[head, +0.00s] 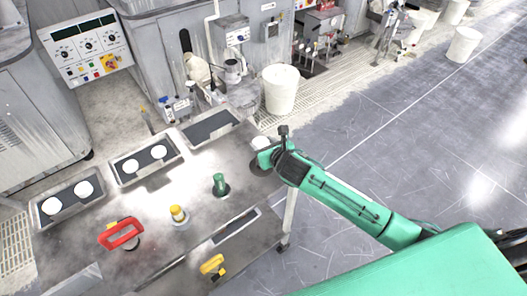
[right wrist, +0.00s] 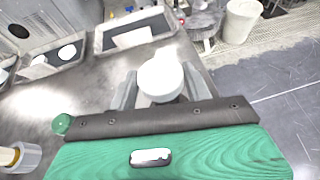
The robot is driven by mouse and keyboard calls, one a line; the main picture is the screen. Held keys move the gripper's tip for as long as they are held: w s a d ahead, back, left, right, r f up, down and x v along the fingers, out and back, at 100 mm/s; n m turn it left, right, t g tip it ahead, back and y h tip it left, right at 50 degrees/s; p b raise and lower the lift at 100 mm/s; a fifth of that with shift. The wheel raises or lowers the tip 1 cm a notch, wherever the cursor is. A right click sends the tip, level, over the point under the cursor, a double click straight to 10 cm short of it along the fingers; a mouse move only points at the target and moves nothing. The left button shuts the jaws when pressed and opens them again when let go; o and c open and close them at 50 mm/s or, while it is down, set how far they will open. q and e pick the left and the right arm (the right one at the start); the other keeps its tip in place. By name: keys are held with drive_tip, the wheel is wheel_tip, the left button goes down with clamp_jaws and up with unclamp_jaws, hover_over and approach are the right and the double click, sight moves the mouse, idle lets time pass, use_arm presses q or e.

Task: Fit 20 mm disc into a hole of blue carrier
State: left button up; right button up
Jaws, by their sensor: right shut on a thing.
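My right gripper (head: 262,152) is over the right end of the grey table. It is shut on a round white disc (head: 261,143). In the right wrist view the disc (right wrist: 161,76) sits between the two grey fingers of the gripper (right wrist: 160,92). I cannot read its size. I cannot make out a blue carrier in either view. Two more white discs (head: 158,152) lie in the middle tray (head: 120,182), and two larger-looking ones (head: 50,206) lie in the left tray (head: 42,223). My left gripper is not in view.
A third tray (head: 210,127) at the back looks empty. On the table (head: 195,170) stand a green knob-like piece (head: 220,184), a yellow-topped piece (head: 179,214) and a red handle (head: 121,233). A yellow handle (head: 212,265) is at the front. A white bin (head: 281,90) stands behind.

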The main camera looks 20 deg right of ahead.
drive_tip(key=shift+f, duration=1.95)
drive_tip(key=shift+f, duration=0.1)
drive_tip(key=o, duration=1)
drive_tip(key=shift+s, duration=0.1)
drive_tip(key=v, duration=0.6)
drive_tip(key=b+v, duration=0.1)
drive_tip(key=v, duration=0.5)
drive_tip(key=shift+r, duration=0.25)
